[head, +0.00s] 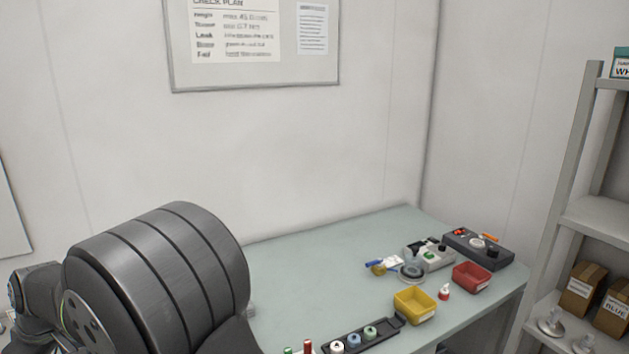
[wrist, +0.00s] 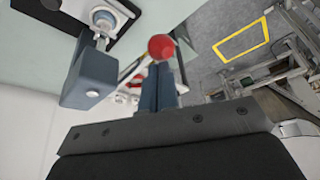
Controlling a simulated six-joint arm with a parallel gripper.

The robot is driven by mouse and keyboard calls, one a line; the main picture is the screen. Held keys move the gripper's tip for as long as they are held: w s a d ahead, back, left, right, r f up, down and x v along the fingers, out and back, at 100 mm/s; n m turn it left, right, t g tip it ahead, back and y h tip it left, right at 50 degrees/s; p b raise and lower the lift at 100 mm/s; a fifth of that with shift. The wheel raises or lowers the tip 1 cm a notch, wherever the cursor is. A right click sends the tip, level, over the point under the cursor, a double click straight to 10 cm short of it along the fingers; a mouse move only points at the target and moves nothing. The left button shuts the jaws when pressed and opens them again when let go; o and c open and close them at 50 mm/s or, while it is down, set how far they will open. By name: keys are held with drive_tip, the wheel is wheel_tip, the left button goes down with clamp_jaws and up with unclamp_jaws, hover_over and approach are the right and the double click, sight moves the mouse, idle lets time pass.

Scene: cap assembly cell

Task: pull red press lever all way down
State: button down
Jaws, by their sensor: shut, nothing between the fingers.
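The red ball knob (wrist: 161,47) of the press lever shows in the wrist view, right at the tips of my gripper (wrist: 160,68). My gripper's blue-grey fingers are shut together with nothing between them. I cannot tell whether the fingertips touch the knob or sit just in front of it. The lever's rod is mostly hidden behind the fingers. A blue-grey press body (wrist: 90,76) with a silver shaft stands to the left of the fingers. The press and its lever do not show in the head view, where my arm fills the lower left.
In the head view the pale green table (head: 300,270) carries a yellow bin (head: 414,307), a red bin (head: 471,278) and a dark strip holding several caps (head: 360,338). A grey shelf (head: 590,215) stands at the right. The table's middle is clear.

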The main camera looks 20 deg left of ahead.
drive_tip(key=shift+s+d+r, duration=0.15)
drive_tip(key=shift+r, duration=0.6)
drive_tip(key=shift+s+d+r, duration=0.1)
drive_tip(key=shift+r, duration=0.65)
drive_tip(key=shift+w+r, duration=0.1)
drive_tip(key=shift+r, duration=1.4)
drive_tip(key=shift+r, duration=2.5)
